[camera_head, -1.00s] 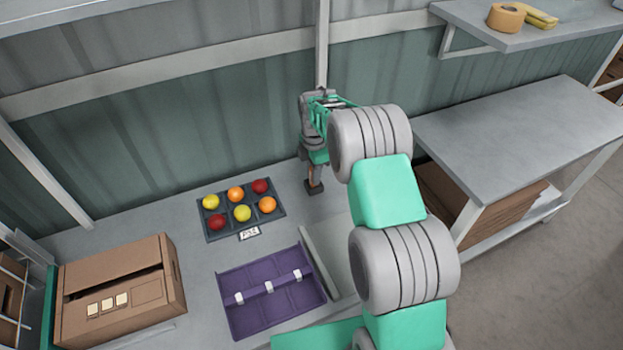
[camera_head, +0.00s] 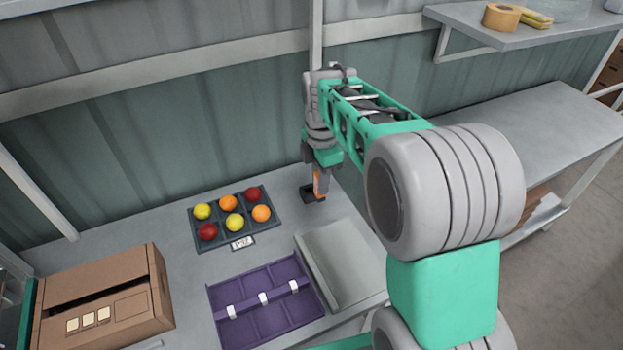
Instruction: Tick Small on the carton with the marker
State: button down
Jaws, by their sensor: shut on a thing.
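The brown carton (camera_head: 62,304) stands at the lower left of the bench. Its near side has three pale squares (camera_head: 88,319) in a row and an outlined rectangle beside them; any wording is too small to read. My gripper (camera_head: 319,186) is at the back of the bench, pointing down and shut on a slim orange thing, which I take to be the marker (camera_head: 318,181). Its lower end is at a small dark block (camera_head: 309,194) on the bench; I cannot tell whether it is in the block or just above it.
A purple divided tray (camera_head: 266,312) and a flat grey plate (camera_head: 340,262) lie in front. A shelf (camera_head: 470,22) holds tape at upper right.

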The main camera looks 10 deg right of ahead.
notch_tip(320, 180, up, 6)
jog(key=s+p, duration=0.2)
jog(key=p, duration=0.1)
jog(key=shift+p, duration=0.3)
dwell(0.4)
